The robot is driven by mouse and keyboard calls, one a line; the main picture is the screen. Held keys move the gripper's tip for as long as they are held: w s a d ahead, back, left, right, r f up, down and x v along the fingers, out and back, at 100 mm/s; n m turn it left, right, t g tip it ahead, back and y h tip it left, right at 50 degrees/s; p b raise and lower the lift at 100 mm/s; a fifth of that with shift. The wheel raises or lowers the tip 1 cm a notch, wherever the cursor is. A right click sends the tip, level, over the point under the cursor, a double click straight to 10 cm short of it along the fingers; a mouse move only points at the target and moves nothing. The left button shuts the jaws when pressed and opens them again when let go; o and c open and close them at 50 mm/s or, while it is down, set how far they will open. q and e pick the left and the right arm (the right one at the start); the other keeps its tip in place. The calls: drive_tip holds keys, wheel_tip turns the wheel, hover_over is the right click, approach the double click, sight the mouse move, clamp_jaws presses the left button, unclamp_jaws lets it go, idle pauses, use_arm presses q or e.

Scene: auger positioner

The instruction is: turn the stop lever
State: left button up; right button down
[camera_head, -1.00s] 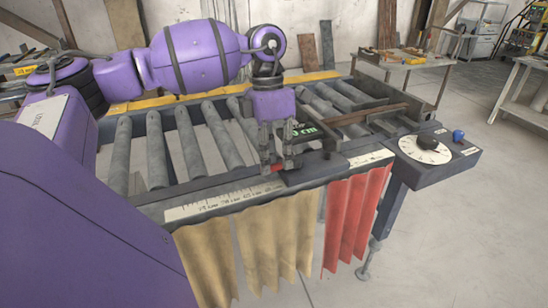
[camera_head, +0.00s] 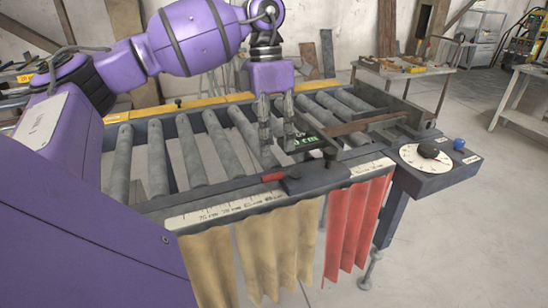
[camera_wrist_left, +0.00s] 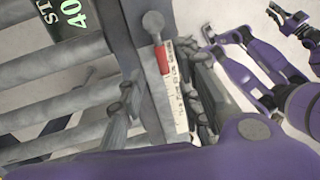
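The stop lever's red grip (camera_head: 272,178) lies along the front rail of the roller table, beside a dark stop block (camera_head: 305,179). In the left wrist view the red grip (camera_wrist_left: 163,60) hangs from a shaft with a grey round knob (camera_wrist_left: 153,22). My left gripper (camera_head: 277,122) is above the rollers, behind and higher than the lever. Its fingers are apart and empty; in the wrist view they flank the rail and lever without touching. What seems to be my right gripper (camera_wrist_left: 297,28) shows small at the wrist view's upper right; its opening is unclear.
A ruler strip (camera_head: 225,207) runs along the front rail. A display (camera_head: 303,142) with green digits sits behind the stop block. A dial box (camera_head: 428,158) with a blue knob (camera_head: 459,144) stands at right. Tan and red curtains hang below. Open floor lies to the right.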

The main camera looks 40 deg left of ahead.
use_arm(q)
drive_tip(key=r, duration=0.3)
drive_tip(key=a+r, duration=0.1)
drive_tip(key=r, duration=0.1)
drive_tip(key=shift+w, duration=0.2)
drive_tip(key=shift+d+f, duration=0.1)
drive_tip(key=shift+f, duration=0.05)
